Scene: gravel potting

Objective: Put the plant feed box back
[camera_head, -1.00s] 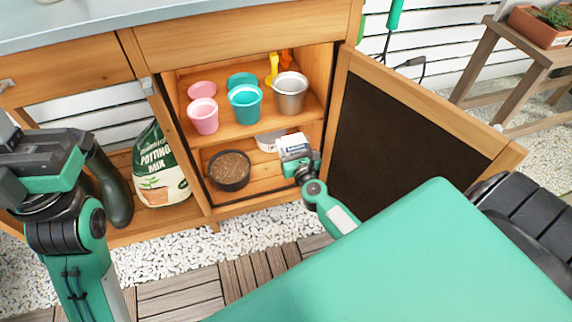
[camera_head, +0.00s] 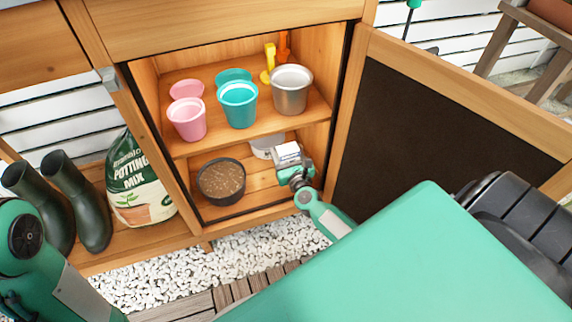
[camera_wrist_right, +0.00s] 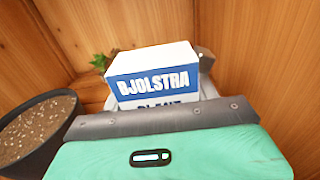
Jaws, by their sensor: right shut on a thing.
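The plant feed box (camera_head: 287,150), white with a blue label, is inside the cabinet's lower compartment, toward its right side. It also shows in the right wrist view (camera_wrist_right: 153,73), lettered "BJOLSTRA". My right gripper (camera_head: 292,166) reaches in from the front and is shut on the box; its fingertips are mostly hidden. I cannot tell whether the box touches the cabinet floor (camera_head: 244,202). My left gripper is out of view; only part of my left arm shows at the lower left.
A dark bowl of soil (camera_head: 221,181) stands left of the box, and a pale container (camera_head: 265,147) is behind it. Pink pots (camera_head: 187,118), teal pots (camera_head: 239,104) and a metal pot (camera_head: 291,90) fill the shelf above. The open door (camera_head: 430,130) bounds the right.

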